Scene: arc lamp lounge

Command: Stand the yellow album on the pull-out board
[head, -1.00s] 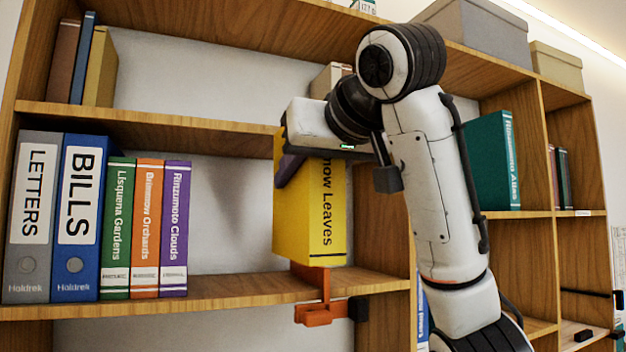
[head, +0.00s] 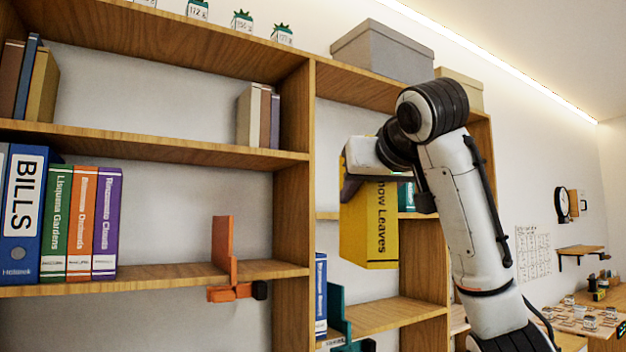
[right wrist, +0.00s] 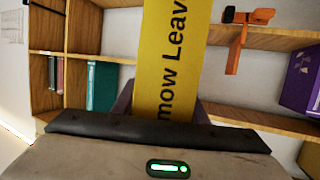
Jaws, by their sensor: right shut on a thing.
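The yellow album (head: 378,228), its spine reading "...now Leaves", hangs upright below my right gripper (head: 365,180) in the head view. The gripper is shut on its upper part and holds it in the air in front of the right-hand shelf bay. In the right wrist view the album (right wrist: 165,60) runs up from between the fingers of the right gripper (right wrist: 160,110). No pull-out board can be picked out for certain. My left gripper is not in view.
Blue, green, orange and purple volumes (head: 106,225) stand on the left shelf. An orange bookend (head: 223,250) is clamped at that shelf's right part, with bare shelf beside it. A teal bookend (head: 338,315) and blue book (head: 321,290) stand lower right. A small wall shelf (head: 580,249) hangs far right.

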